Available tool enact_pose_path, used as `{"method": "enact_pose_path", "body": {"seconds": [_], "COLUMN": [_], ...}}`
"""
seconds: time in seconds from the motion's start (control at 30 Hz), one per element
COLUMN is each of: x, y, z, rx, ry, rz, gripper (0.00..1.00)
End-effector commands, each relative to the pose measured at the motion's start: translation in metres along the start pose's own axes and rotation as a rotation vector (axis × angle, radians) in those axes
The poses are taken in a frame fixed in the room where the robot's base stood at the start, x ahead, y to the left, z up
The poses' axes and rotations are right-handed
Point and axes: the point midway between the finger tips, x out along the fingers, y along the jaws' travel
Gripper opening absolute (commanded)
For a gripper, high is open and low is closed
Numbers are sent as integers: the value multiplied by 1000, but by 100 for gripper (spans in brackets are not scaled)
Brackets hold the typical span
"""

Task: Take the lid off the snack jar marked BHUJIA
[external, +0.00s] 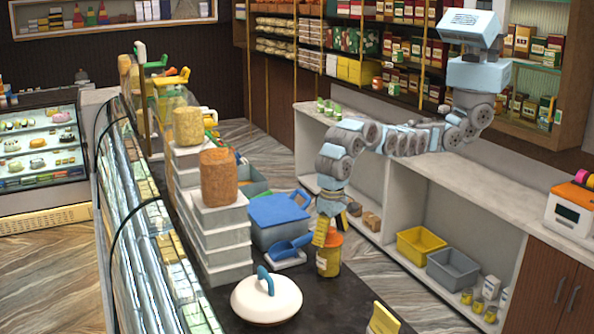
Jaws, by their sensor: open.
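A small jar (328,262) with a yellow-orange body, a pale label and an orange lid (330,241) stands upright on the dark counter (335,295). The label is too small to read, so I cannot confirm BHUJIA. The lid is on the jar. My gripper (329,236) points down at the top of this jar, its yellow fingers open. One finger shows in front of the lid's left side. I cannot tell whether the fingers touch the lid.
A blue bin (275,212) and a blue scoop (288,248) lie left of the jar. A white round lidded pot (266,301) with a blue handle is at the front left. A yellow card (382,319) stands front right. Stacked white boxes (220,240) carry an orange-brown cylinder (219,177).

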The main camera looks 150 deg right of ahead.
Motion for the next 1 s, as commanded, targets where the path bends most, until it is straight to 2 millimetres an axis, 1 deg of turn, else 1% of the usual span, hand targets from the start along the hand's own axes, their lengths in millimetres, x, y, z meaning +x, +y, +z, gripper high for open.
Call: {"method": "enact_pose_path", "body": {"seconds": [0.23,0.27,0.3,0.37,0.4,0.43,0.77,1.0], "x": [2,2,2,2,2,2,1,-13], "y": [-1,-1,-1,-1,-1,-1,-1,-1], "z": [-1,-1,-1,-1,-1,-1,-1,-2], "rx": [1,1,1,1,1,1,1,2], "ry": [1,1,1,1,1,1,1,2], "rz": [-4,-4,-4,-4,-4,-4,-4,-5], "gripper": [100,91,80,63,51,48,47,47]}}
